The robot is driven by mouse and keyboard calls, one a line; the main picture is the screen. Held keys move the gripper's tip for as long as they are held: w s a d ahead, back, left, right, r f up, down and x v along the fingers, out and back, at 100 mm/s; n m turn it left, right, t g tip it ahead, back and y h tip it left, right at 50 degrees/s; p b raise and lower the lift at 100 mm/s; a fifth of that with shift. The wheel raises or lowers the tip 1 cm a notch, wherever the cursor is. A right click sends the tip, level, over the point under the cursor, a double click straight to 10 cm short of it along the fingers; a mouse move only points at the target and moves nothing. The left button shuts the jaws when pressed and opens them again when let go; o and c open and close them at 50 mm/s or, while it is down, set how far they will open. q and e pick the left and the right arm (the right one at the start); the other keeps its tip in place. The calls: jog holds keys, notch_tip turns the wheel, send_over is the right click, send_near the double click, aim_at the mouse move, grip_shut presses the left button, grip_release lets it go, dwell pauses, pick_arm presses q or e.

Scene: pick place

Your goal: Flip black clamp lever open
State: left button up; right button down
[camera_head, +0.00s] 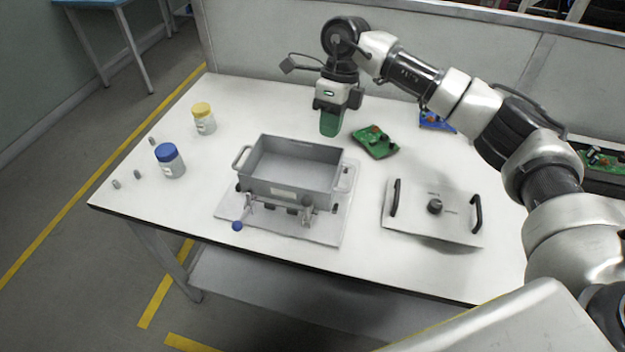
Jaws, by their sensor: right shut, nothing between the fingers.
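A grey open box (293,170) with side handles sits on a flat base plate (330,238) in the middle of the table. Small metal clamps (306,212) with dark parts stand along its front edge. Which dark part is the black clamp lever, and its exact position, is too small to tell. A blue ball knob (237,226) shows at the front left clamp. My right gripper (330,124) is shut and empty, its green fingers pointing down behind the box, apart from the clamps. My left gripper is not in view.
A grey lid (460,228) with black handles lies right of the box. Jars with yellow (204,122) and blue (171,166) caps and small metal pieces stand at left. The table's front edge is near the base plate.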

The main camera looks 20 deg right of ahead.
aim_at(308, 206)
jog(key=p+x, duration=0.1)
jog(key=x, duration=0.2)
jog(key=s+a+p+x, duration=0.1)
jog(key=x, duration=0.3)
jog(key=p+x, duration=0.1)
jog(key=x, duration=0.3)
jog(key=shift+s+a+r, duration=0.3)
jog(key=shift+a, duration=0.1)
jog(key=shift+s+a+f, duration=0.2)
jog(key=shift+s+a, duration=0.3)
